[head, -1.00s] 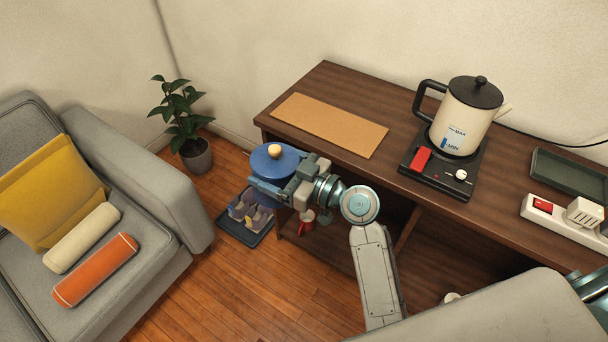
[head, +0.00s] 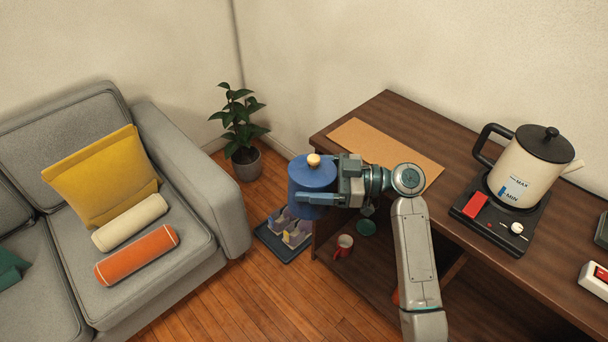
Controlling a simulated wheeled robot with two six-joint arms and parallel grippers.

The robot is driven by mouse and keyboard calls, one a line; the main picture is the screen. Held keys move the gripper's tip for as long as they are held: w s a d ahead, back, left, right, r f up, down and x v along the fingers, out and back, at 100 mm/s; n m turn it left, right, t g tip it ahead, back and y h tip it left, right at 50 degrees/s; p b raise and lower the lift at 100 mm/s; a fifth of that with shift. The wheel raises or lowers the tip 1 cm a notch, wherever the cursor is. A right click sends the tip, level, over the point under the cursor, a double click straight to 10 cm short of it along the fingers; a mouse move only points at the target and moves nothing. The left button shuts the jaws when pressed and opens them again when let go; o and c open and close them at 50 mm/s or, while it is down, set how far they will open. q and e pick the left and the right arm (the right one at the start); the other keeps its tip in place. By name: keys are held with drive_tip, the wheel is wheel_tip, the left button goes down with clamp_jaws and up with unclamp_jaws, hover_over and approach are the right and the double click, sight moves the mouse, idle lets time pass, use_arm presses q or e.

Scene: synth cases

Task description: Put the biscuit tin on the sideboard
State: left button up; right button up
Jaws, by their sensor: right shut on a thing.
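The biscuit tin (head: 309,173) is blue and round, with a pale wooden knob on its lid. My right gripper (head: 326,186) is shut on it from the right and holds it up beside the left end of the sideboard (head: 440,143). The tin shows over the floor and the sideboard's end, not over the bare top. The sideboard is dark brown wood with an open shelf below. A cork mat (head: 386,150) lies on its top near the left end. My left gripper is out of view.
A kettle (head: 530,170) stands on a black hot plate (head: 500,218) to the right. The cork mat looks bare. A red mug (head: 343,246) is on the lower shelf. A tray (head: 285,247) with small items lies on the floor below the tin. A grey sofa (head: 190,170) and plant (head: 240,125) stand left.

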drive_tip(key=shift+s+d+n+g, duration=0.1)
drive_tip(key=shift+d+n+g, duration=0.1)
drive_tip(key=shift+n+g, duration=0.35)
drive_tip(key=f+m+t, duration=0.1)
drive_tip(key=t, duration=0.1)
drive_tip(key=f+m+t+h, duration=0.1)
drive_tip(key=f+m+t, duration=0.2)
drive_tip(key=f+t, duration=0.1)
drive_tip(key=shift+w+d+m, duration=0.1)
drive_tip(key=shift+w+m, duration=0.15)
drive_tip(key=shift+w, duration=0.05)
drive_tip(key=s+d+f+m+t+h, duration=0.3)
drive_tip(key=d+f+m+t+h, duration=0.1)
drive_tip(key=d+m+t+h, duration=0.5)
drive_tip(key=s+d+r+m+t+h, duration=0.1)
drive_tip(key=s+d+r+m+h, duration=0.2)
drive_tip(key=s+d+h, duration=0.3)
drive_tip(key=shift+m+h, duration=0.5)
drive_tip(key=shift+h, duration=0.4)
drive_tip(key=shift+d+r+t, duration=0.1)
drive_tip(key=shift+t, duration=0.15)
drive_tip(key=d+r+m+h, duration=0.1)
drive_tip(key=d+r+h, duration=0.1)
drive_tip(key=d+r, duration=0.2)
drive_tip(key=shift+w+d, duration=0.15)
drive_tip(key=shift+d, duration=1.6)
